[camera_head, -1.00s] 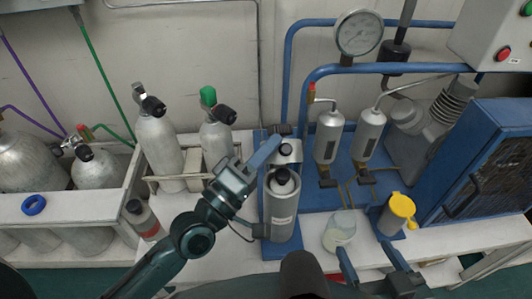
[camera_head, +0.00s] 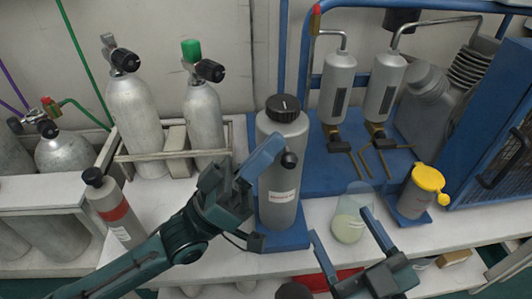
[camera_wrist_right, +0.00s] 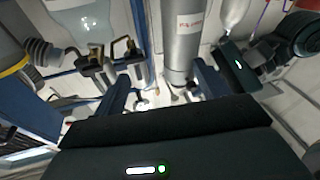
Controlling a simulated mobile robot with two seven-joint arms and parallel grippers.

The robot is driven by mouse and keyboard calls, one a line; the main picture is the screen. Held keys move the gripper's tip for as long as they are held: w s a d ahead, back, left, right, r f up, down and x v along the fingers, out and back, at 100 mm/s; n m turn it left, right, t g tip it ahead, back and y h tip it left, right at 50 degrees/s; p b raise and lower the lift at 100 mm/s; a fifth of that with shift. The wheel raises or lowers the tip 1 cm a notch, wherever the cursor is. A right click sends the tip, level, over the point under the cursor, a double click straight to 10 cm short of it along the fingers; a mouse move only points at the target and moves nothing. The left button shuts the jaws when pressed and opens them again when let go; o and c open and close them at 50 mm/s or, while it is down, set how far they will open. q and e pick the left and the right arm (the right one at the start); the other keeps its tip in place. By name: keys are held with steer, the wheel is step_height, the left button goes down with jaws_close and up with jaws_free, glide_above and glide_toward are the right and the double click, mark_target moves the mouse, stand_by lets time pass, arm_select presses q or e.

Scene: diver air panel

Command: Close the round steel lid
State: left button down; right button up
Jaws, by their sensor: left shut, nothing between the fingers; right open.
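The tall grey steel cylinder (camera_head: 281,178) stands upright on a blue base at the centre. Its round lid (camera_head: 284,107), with a broad black knob, appears seated on top, with no clear gap. A small black ball-shaped part (camera_head: 289,159) shows in front of its upper side. My left gripper (camera_head: 274,147) is shut and empty, its blue finger across the cylinder's left side below the top; I cannot tell whether it touches. My right gripper (camera_head: 343,230) is open and empty, low and right of the cylinder. The right wrist view shows the cylinder's labelled body (camera_wrist_right: 187,45); its top is hidden there.
A glass beaker (camera_head: 349,228) stands close behind my right gripper. A yellow-capped container (camera_head: 420,190) is further right. Silver bottles (camera_head: 203,120) stand in a rack at left, with a red-banded bottle (camera_head: 112,212) nearby. Blue pipes and two hanging canisters (camera_head: 338,88) are behind.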

arm_select(q)
steer(key=shift+s+f+m+g+h+b, duration=0.1)
steer(key=shift+f+m+g+h+b, duration=0.4)
steer(key=shift+m, duration=0.3)
steer(key=shift+s+f+m+g+h+b, duration=0.1)
steer(key=shift+f+m+g+h+b, duration=0.2)
steer(key=shift+m+g, duration=0.4)
arm_select(e)
steer(key=shift+a, duration=0.2)
arm_select(q)
steer(key=shift+r, duration=0.1)
arm_select(e)
steer(key=shift+r, duration=0.1)
